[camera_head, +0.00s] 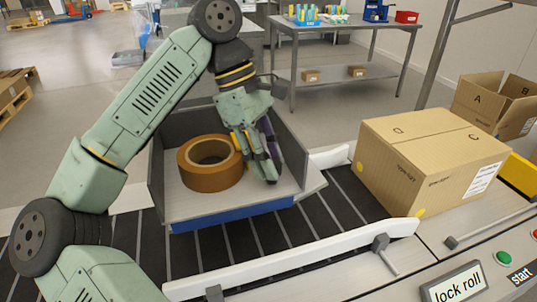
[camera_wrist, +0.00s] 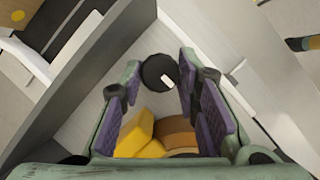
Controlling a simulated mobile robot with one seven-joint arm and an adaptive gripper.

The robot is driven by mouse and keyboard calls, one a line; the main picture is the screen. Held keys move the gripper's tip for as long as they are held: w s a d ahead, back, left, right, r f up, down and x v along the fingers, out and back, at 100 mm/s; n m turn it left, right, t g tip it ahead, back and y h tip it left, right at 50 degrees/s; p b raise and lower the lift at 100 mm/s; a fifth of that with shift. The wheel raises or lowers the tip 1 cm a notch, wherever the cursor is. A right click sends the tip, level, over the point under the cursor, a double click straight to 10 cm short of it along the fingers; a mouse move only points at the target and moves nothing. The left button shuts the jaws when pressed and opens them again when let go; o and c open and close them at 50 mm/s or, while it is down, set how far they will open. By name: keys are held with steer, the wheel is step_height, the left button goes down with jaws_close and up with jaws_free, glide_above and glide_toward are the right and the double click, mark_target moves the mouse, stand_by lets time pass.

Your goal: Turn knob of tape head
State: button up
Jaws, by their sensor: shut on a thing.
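A round black knob (camera_wrist: 158,71) with a small white mark shows in the wrist view, between the tips of my gripper's purple-padded fingers. My gripper (camera_head: 266,176) points down inside a grey open-topped box (camera_head: 163,165) and is shut on the knob. In the head view the fingers hide the knob. A brown tape roll (camera_head: 212,172) lies in the box, just left of my gripper. It also shows at the bottom of the wrist view (camera_wrist: 180,136), next to a yellow part (camera_wrist: 140,138).
The box stands over a black conveyor (camera_head: 325,210) with a white side rail (camera_head: 300,262). A closed carton (camera_head: 425,160) stands to the right, and an open carton (camera_head: 490,105) is behind it. A control panel with a "lock roll" label (camera_head: 458,284) is at the lower right.

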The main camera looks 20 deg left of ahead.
stand_by(0.3)
steer(key=o, duration=0.9)
steer(key=shift+v, duration=3.8)
